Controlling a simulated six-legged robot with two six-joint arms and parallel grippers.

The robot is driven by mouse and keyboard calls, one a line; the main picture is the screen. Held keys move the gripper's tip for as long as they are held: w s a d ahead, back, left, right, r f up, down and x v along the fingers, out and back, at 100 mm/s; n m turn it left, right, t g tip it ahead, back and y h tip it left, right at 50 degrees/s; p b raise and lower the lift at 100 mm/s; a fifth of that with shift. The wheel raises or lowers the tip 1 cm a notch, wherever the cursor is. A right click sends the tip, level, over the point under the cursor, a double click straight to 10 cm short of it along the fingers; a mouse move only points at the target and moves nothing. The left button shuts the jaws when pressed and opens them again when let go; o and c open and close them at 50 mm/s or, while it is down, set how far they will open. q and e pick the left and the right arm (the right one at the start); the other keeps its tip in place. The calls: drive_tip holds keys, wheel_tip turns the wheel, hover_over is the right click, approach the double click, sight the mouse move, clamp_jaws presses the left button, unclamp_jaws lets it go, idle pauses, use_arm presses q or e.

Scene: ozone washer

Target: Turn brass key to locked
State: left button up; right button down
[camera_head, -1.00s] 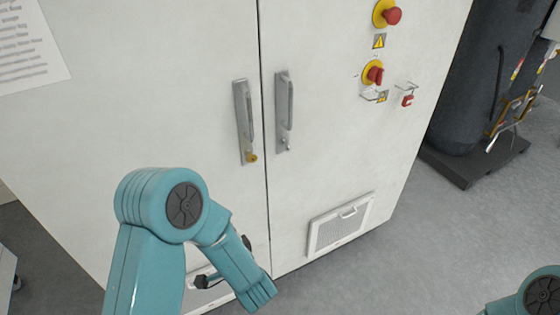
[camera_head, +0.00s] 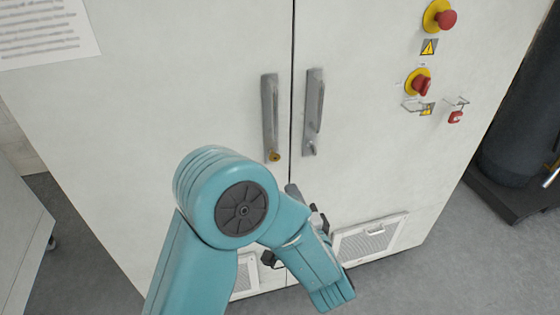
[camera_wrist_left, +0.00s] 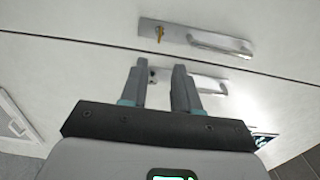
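The brass key (camera_head: 275,156) sits in the lock at the bottom of the left door handle (camera_head: 270,115) on the white cabinet. In the left wrist view the brass key (camera_wrist_left: 160,34) shows beyond the fingers, at one end of its handle plate (camera_wrist_left: 205,42). My left gripper (camera_wrist_left: 158,72) is open, with nothing between its fingers, and apart from the key. In the head view my left gripper (camera_head: 303,200) is below and to the right of the key, partly hidden by my arm. My right gripper is out of view.
The right door handle (camera_head: 313,110) has a silver lock (camera_head: 310,149) close by. Red-and-yellow controls (camera_head: 440,17) and a rotary switch (camera_head: 418,83) are at the upper right. A vent (camera_head: 370,240) is low on the cabinet. A dark tank stands at the right edge.

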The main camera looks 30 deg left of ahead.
sight(276, 161)
use_arm(q)
drive_tip(key=p+x, duration=0.2)
drive_tip(key=x, duration=1.1)
drive_tip(key=shift+w+a, duration=0.25)
drive_tip(key=shift+a, duration=0.05)
clamp_jaws()
